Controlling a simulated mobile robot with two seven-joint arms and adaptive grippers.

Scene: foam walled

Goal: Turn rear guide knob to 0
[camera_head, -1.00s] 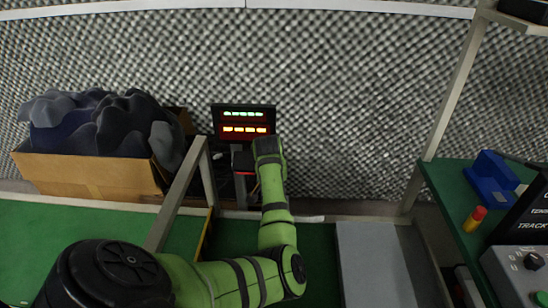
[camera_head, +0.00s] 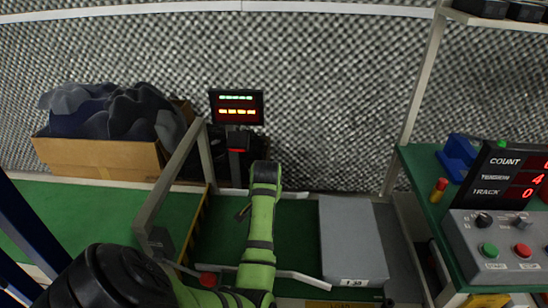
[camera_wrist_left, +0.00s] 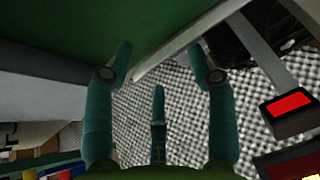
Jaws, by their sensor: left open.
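I cannot single out the rear guide knob with certainty. A small black unit with a red lit window (camera_head: 237,148) stands at the back below a two-row display (camera_head: 237,107). In the left wrist view its red window (camera_wrist_left: 290,104) shows at the right, but no digit is readable. My left gripper (camera_wrist_left: 161,48) is open and empty in the left wrist view, its fingers apart and the unit off to their right. In the head view my green left arm reaches toward the back, and its fingers are hidden. My right gripper is not in view.
A control box (camera_head: 500,245) with knobs and buttons is at the right, below a COUNT/TENSION/TRACK display (camera_head: 510,178). A grey block (camera_head: 350,240) lies right of my arm. Metal rails (camera_head: 170,185) frame the green bed.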

